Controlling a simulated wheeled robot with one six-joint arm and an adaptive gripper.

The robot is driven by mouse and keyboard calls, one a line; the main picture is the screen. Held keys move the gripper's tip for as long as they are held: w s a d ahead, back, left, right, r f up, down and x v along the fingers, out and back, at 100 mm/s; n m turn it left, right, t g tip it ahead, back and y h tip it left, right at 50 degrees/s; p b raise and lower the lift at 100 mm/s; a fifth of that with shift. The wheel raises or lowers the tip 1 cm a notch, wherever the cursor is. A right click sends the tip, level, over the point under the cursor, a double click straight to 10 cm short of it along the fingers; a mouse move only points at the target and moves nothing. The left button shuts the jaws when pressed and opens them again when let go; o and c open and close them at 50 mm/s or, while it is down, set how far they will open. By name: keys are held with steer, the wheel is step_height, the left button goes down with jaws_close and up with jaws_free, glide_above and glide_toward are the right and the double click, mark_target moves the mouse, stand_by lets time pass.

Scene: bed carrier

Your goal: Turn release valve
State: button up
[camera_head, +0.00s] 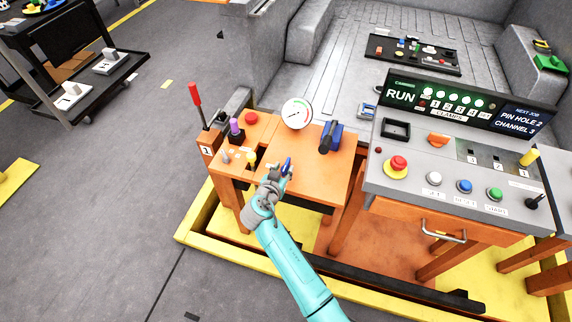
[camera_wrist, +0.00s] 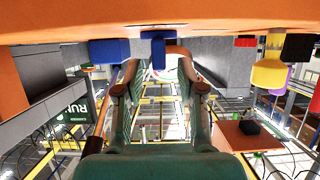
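A small blue handle (camera_head: 287,164), which looks like the release valve, stands at the front of the orange table (camera_head: 262,186). No label on it can be read. My gripper (camera_head: 280,172) is right at this handle, and its fingers partly hide it. In the wrist view, which looks upside down, the blue handle (camera_wrist: 158,52) shows between the two spread fingertips of my gripper (camera_wrist: 158,62). The fingers stand apart with room on both sides of the handle. I cannot tell whether either one touches it.
The orange table also carries a round gauge (camera_head: 297,114), a dark blue lever block (camera_head: 331,138), a red button (camera_head: 251,118), a purple knob (camera_head: 235,127) and a yellow knob (camera_head: 251,158). A red-handled lever (camera_head: 196,98) stands at its left. A grey control panel (camera_head: 408,186) is at right.

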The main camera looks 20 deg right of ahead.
mark_target(285, 166)
steer(key=shift+x, duration=1.85)
jaws_close()
